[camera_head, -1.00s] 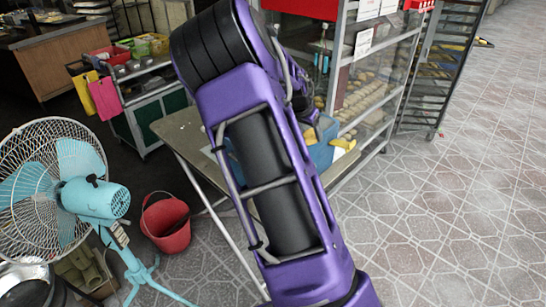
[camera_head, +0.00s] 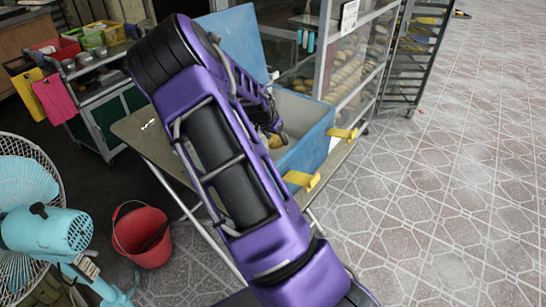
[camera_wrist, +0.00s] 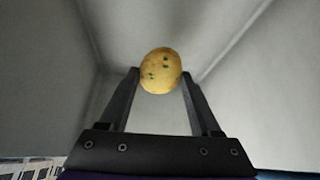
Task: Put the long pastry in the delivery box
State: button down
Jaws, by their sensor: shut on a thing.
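The delivery box (camera_head: 308,150) is blue with a white inside and yellow latches. It stands on the table with its lid (camera_head: 236,40) raised. My gripper (camera_wrist: 161,84) is shut on the long pastry (camera_wrist: 161,66), which is golden with dark green specks and shows nearly end-on between the fingers. White walls surround the pastry and fingers in the wrist view, so they are inside the box. In the head view a small part of the pastry (camera_head: 276,141) shows at the box opening. The rest is hidden by my arm and the box.
The table (camera_head: 140,130) has bare room left of the box. A glass case with pastries (camera_head: 350,75) stands behind it, with a tray rack (camera_head: 420,50) to its right. A red bucket (camera_head: 141,236) and a blue fan (camera_head: 50,235) are at left. The right floor is clear.

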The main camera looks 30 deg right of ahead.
aim_at(271, 146)
notch_tip(271, 146, down, 7)
jog(key=shift+r+b, duration=0.15)
jog(key=shift+b, duration=0.2)
jog(key=shift+c, duration=0.5)
grip_release()
jog(key=p+v, duration=0.1)
jog(key=v, duration=0.6)
jog(key=shift+a+r, duration=0.15)
jog(key=shift+r, duration=0.1)
